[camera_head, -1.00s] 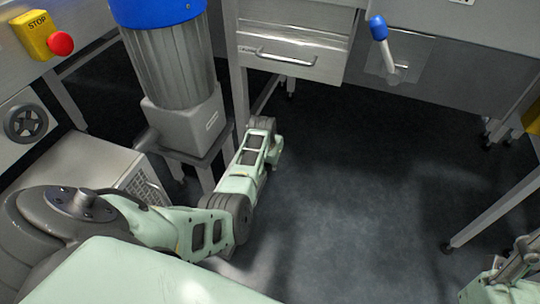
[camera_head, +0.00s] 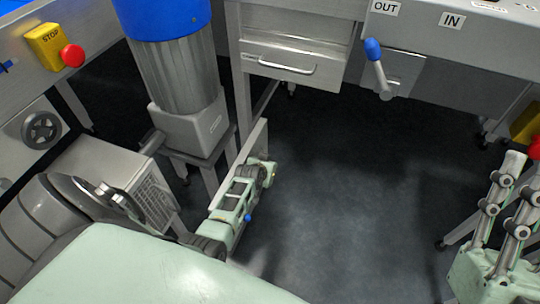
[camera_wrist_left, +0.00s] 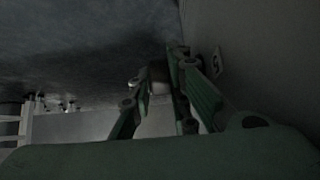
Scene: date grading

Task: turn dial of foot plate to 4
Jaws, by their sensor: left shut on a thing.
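In the left wrist view my left gripper (camera_wrist_left: 160,80) shows two green fingers closed in on a small pale grey piece (camera_wrist_left: 157,97), which I take for the dial; shadow and the fingers hide most of it. A grey panel (camera_wrist_left: 245,55) beside the fingers bears a small label (camera_wrist_left: 218,62), too dark to read. No dial number is readable. My right gripper (camera_head: 524,168) stands at the lower right, fingers apart and empty.
A blue-topped motor (camera_head: 180,75) on a stand is left of my left arm, with a grey cabinet (camera_head: 95,170) nearby. A drawer (camera_head: 292,62) and a blue-handled lever (camera_head: 377,65) are at the back. The middle floor (camera_head: 340,215) is clear.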

